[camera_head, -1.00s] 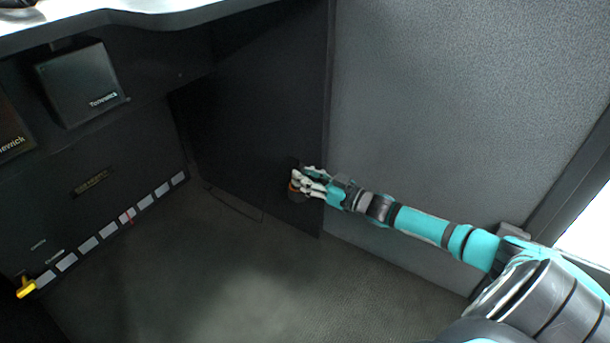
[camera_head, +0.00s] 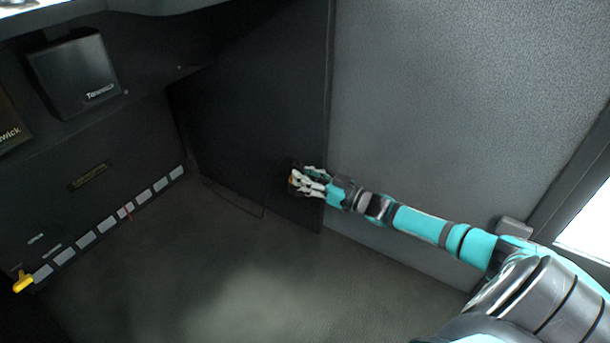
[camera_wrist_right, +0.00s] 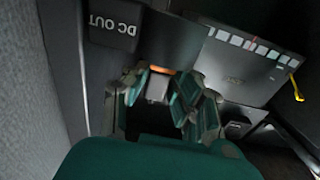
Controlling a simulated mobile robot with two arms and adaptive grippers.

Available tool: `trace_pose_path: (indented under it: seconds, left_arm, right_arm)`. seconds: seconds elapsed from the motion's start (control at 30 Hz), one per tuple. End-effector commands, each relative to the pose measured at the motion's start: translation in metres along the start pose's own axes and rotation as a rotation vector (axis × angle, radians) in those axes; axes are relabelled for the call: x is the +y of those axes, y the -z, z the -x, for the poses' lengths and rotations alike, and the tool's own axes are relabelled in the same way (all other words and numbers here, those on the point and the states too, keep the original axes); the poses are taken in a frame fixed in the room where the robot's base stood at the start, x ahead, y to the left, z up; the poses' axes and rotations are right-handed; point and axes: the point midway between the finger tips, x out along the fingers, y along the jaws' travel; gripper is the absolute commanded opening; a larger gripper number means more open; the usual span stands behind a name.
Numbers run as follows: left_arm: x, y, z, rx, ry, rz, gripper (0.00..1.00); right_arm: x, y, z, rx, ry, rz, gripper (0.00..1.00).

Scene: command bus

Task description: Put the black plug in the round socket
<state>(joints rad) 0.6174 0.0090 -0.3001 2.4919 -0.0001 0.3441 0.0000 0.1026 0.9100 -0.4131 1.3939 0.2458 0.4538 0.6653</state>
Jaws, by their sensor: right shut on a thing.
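My right gripper (camera_head: 306,181) is shut on the black plug, low beside the dark panel; it also shows in the right wrist view (camera_wrist_right: 158,88). Of the plug I make out an orange band (camera_wrist_right: 161,70) and a grey part between the fingers; the rest blends into the dark. A dark box marked "DC OUT" (camera_wrist_right: 114,24) is on the panel beside the gripper. No round socket opening can be made out, and I cannot tell whether the plug touches the box. My left gripper is not in view.
A grey partition (camera_head: 450,110) stands right of the dark panel (camera_head: 255,110). At left are a strip of pale labels (camera_head: 105,226), a yellow lever (camera_head: 23,282) and a black box (camera_head: 75,75) under the desk edge. The floor (camera_head: 230,280) in front is clear.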

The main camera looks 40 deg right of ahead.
Motion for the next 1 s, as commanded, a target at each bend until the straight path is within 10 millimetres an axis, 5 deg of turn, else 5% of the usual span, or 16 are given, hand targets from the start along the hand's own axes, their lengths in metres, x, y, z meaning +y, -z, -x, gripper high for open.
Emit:
trace_pose_path:
  seconds: [0.37,0.4,0.57,1.0]
  left_arm:
    - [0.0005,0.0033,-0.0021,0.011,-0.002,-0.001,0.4]
    - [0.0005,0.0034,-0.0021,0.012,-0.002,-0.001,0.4]
    - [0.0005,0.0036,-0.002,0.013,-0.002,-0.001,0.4]
    - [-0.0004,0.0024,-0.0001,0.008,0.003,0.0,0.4]
  right_arm:
    - [-0.0002,-0.0054,0.0007,-0.007,-0.002,0.0,0.0]
    - [-0.0002,-0.0056,0.0008,-0.007,-0.002,0.0,0.3]
    - [-0.0011,-0.0068,0.001,-0.009,0.0,-0.001,0.51]
    - [-0.0032,-0.0103,0.007,-0.014,0.003,-0.003,0.52]
